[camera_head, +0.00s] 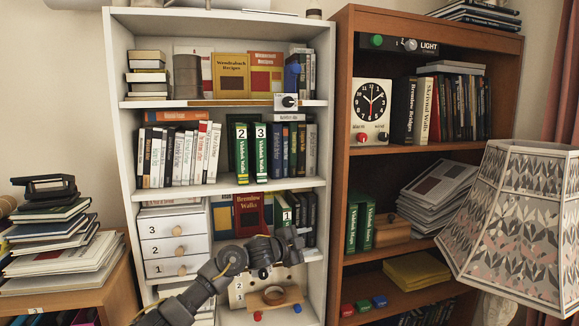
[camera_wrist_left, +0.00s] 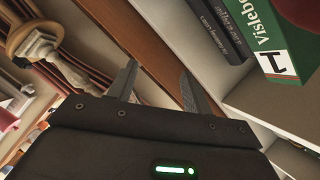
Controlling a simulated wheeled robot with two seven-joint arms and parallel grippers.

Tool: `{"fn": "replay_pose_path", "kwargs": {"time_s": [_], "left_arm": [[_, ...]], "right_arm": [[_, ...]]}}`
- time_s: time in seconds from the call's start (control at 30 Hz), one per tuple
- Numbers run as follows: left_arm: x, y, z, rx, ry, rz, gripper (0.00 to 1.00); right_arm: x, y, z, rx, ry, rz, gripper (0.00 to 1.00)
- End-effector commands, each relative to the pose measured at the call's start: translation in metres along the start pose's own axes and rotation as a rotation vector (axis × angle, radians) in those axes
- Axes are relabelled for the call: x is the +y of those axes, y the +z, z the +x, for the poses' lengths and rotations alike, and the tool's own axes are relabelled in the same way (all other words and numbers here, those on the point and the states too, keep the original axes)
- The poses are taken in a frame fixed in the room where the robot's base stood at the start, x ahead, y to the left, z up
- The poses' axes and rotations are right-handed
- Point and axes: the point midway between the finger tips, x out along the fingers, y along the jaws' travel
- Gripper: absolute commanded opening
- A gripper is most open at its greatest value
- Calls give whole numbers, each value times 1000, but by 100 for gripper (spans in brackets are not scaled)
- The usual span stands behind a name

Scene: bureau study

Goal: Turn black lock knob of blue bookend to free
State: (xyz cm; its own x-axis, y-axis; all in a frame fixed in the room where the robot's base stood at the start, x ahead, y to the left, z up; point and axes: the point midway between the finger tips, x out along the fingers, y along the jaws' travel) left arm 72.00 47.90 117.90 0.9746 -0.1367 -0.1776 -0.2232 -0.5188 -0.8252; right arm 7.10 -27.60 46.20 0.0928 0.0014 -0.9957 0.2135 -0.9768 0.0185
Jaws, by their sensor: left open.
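The blue bookend (camera_head: 293,77) stands at the right end of the white bookcase's top shelf, beside the recipe books. A black knob (camera_head: 289,101) sits on a small white plate (camera_head: 279,100) at the shelf's front edge just below it; the lettering on the plate is too small to read. My left gripper (camera_head: 290,242) is well below the knob, in front of the lower shelf. In the left wrist view its two fingers (camera_wrist_left: 157,84) are apart with nothing between them. The bookend and knob do not show in the left wrist view. My right gripper is not in view.
A green book marked 1 (camera_wrist_left: 277,62) is near the left gripper. White drawers (camera_head: 177,245) and a wooden piece (camera_head: 273,297) are close to my left arm. A brown bookcase (camera_head: 430,155) and a patterned lampshade (camera_head: 515,220) stand at right. Stacked books (camera_head: 45,235) are at left.

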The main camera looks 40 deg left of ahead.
Motion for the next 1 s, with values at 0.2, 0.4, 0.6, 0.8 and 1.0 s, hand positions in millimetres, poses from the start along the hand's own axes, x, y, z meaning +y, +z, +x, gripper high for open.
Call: {"fn": "replay_pose_path", "kwargs": {"time_s": [0.2, 0.4, 0.6, 0.8, 1.0], "left_arm": [[-210, -106, -88, 127, -184, 297, 50], [-313, -147, -173, 168, -288, 453, 50], [-342, -156, -207, 181, -319, 495, 50], [-346, -159, -203, 183, -320, 494, 50], [-357, -169, -176, 184, -319, 490, 50]], "right_arm": [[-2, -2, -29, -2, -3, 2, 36], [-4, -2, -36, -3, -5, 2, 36], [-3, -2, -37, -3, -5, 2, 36], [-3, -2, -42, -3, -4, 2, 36], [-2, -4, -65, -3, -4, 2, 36]]}}
